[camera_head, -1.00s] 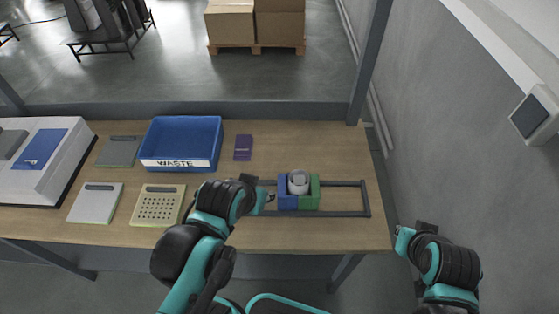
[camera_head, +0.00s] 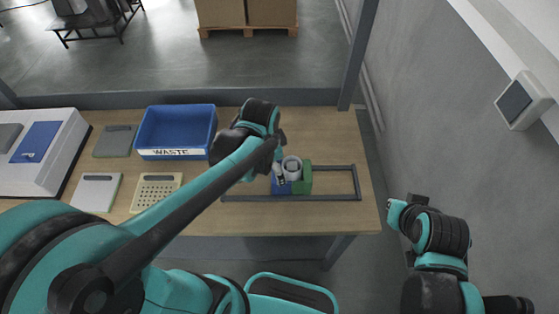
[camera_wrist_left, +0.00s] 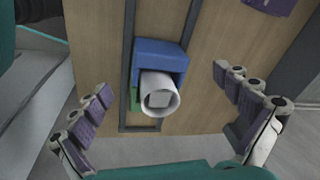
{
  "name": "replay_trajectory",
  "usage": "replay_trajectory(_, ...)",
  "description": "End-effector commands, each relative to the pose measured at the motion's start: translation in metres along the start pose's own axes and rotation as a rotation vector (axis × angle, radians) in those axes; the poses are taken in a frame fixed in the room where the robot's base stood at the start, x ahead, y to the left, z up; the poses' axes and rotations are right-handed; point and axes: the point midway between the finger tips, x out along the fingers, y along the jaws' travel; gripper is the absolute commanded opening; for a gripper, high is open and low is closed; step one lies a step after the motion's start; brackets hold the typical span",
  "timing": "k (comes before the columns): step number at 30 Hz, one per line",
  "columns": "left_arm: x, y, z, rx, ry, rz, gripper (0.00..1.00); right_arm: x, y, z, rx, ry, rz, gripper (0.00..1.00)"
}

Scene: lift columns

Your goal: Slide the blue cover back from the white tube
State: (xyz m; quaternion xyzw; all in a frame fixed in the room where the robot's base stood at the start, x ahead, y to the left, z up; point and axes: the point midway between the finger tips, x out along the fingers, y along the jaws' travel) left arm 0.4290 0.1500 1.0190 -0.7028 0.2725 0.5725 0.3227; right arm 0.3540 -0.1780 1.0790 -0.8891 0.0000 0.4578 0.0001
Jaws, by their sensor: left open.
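The white tube (camera_head: 292,166) stands between the blue cover (camera_head: 280,185) and a green block (camera_head: 305,177) on a dark rail frame (camera_head: 335,198). In the left wrist view, the blue cover (camera_wrist_left: 160,55) lies against the white tube (camera_wrist_left: 160,97), whose open end faces the camera. A little of the green block (camera_wrist_left: 134,98) shows beside it. My left gripper (camera_wrist_left: 160,108) is open, with its fingers to either side of the tube and apart from it. In the head view it is above the blue cover, partly hidden by its wrist. My right gripper (camera_head: 400,208) hangs off the table's right end.
A blue waste bin (camera_head: 178,153), a perforated tray (camera_head: 156,190) and flat grey cases (camera_head: 96,192) stand on the left of the wooden table (camera_head: 330,130). A grey wall (camera_head: 440,130) rises at the right.

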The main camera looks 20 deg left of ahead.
Motion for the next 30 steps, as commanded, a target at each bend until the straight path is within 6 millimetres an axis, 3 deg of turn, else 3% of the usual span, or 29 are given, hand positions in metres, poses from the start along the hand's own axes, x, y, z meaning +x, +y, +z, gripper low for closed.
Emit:
replay_trajectory(4, 0.025, -0.005, -0.016, 0.227, -0.066, 0.088, 1.0, -0.01, 0.0, -0.007, 0.0, 0.0, 0.0, 0.0)
replay_trajectory(10, 0.047, -0.004, -0.022, 0.393, -0.102, 0.16, 1.0, -0.013, 0.0, -0.009, 0.0, 0.0, 0.0, 0.0)
replay_trajectory(23, 0.052, -0.003, -0.022, 0.418, -0.106, 0.171, 1.0, -0.013, 0.0, -0.009, 0.0, 0.0, 0.0, 0.0)
replay_trajectory(30, 0.08, 0.001, -0.018, 0.417, -0.106, 0.17, 1.0, -0.004, 0.0, -0.003, 0.0, 0.0, 0.0, 0.0)
